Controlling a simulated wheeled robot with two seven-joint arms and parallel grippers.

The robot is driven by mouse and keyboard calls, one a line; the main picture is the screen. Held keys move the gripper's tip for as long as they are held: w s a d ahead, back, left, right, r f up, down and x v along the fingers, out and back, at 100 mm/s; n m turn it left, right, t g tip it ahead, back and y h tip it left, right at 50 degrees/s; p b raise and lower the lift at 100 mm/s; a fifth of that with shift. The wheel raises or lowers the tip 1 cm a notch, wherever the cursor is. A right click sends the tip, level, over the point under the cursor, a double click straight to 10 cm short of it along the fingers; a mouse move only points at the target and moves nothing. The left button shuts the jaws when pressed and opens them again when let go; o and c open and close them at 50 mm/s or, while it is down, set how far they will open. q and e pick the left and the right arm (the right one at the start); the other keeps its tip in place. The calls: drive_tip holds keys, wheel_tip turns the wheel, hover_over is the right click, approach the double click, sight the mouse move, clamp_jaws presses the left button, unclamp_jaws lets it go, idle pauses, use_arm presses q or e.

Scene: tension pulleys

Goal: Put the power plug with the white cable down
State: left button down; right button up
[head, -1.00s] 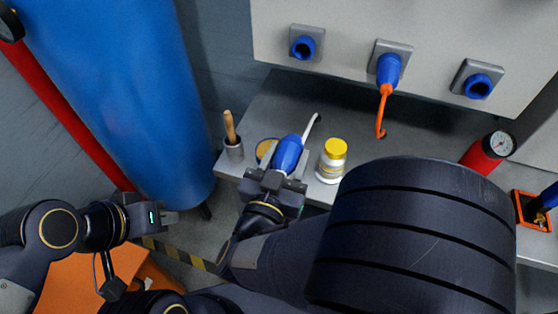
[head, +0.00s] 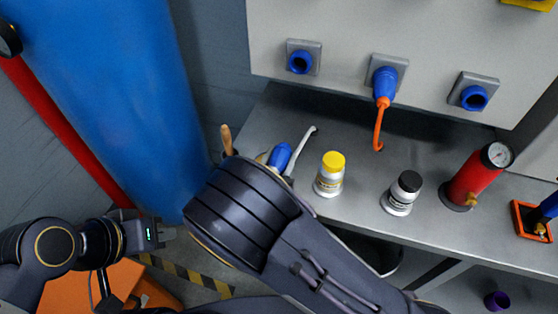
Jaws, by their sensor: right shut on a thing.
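The blue power plug (head: 281,157) with the white cable (head: 301,148) shows at the left end of the grey bench, with its cable running up to a hole in the bench. My right arm covers the lower part of the plug and hides my right gripper, so I cannot see the jaws or whether the plug touches the bench. My left gripper (head: 168,230) is at the lower left, beside the blue cylinder and away from the plug; its jaw opening is unclear.
A wooden handle (head: 227,140) stands left of the plug. A yellow-capped bottle (head: 329,175), a black-capped bottle (head: 402,194) and a red gauge cylinder (head: 474,178) stand to the right. A plug with an orange cable (head: 379,125) sits in the middle wall socket. Bare bench lies behind the bottles.

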drive_tip(key=shift+f+b, duration=0.65)
drive_tip(key=shift+b, duration=0.05)
drive_tip(key=o, duration=1.3)
drive_tip(key=shift+r+p, duration=0.25)
drive_tip(key=shift+p, duration=0.05)
drive_tip(key=shift+r+p, duration=0.45)
drive_tip(key=b+v, duration=0.2)
drive_tip(key=v, duration=1)
